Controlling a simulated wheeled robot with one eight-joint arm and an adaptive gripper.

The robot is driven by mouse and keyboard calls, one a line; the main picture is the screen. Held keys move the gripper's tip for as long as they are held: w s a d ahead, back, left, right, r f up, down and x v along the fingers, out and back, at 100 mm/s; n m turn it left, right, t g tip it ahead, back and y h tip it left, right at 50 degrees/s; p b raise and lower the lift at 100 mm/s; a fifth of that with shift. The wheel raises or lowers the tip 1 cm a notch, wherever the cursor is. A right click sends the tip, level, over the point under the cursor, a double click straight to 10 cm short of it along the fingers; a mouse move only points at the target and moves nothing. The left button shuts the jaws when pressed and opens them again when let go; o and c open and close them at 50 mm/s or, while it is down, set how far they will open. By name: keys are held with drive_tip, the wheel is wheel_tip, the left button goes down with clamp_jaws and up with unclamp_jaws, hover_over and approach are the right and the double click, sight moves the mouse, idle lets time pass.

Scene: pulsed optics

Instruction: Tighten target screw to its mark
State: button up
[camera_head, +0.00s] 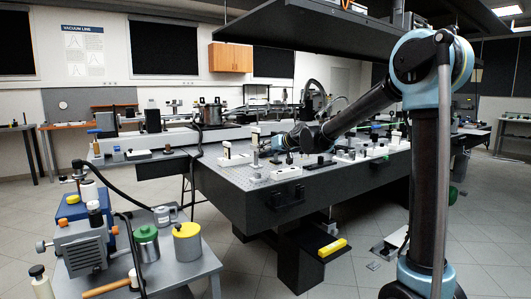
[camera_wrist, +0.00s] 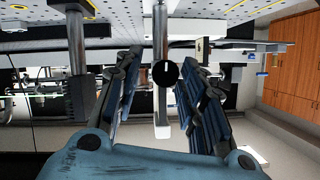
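In the wrist view a small round black knob (camera_wrist: 166,76) with a short white line on its face shows between my fingers; it appears to be the screw. It lies in front of a pale post (camera_wrist: 161,30) that ends in a white block. My gripper (camera_wrist: 162,60) is open, with one blue-grey finger on each side of the knob and visible gaps on both sides. I cannot tell how deep the knob lies between the fingers. In the head view my gripper (camera_head: 280,143) is low over the optical table (camera_head: 235,178); the knob is too small to make out there.
Several white and black optic mounts stand on the table near my arm, including a white block (camera_head: 287,172) at its front edge. A dark shelf (camera_head: 310,22) hangs above. A cart (camera_head: 195,268) with a pump and cans stands at the left front.

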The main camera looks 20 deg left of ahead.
drive_tip(key=shift+a, duration=0.1)
drive_tip(key=shift+s, duration=0.1)
drive_tip(key=v, duration=1.2)
idle(0.4)
drive_tip(key=s+d+f+m+g+h, duration=0.2)
drive_tip(key=s+d+f+h, duration=0.1)
drive_tip(key=s+d+f, duration=0.6)
drive_tip(key=s+d+f+m+g+h, duration=0.1)
drive_tip(key=s+d+f+m+h, duration=0.2)
drive_tip(key=s+d+f, duration=0.7)
drive_tip(key=s+d+f+m+g+h, duration=0.2)
drive_tip(key=s+d+f+h, duration=0.3)
drive_tip(key=s+d+f, duration=0.4)
drive_tip(key=s+d, duration=0.3)
drive_tip(key=d, duration=0.3)
drive_tip(key=s+d, duration=0.4)
drive_tip(key=d, duration=0.3)
drive_tip(key=shift+d+f+m+g, duration=0.25)
drive_tip(key=shift+m+g, duration=0.05)
drive_tip(key=shift+m, duration=0.1)
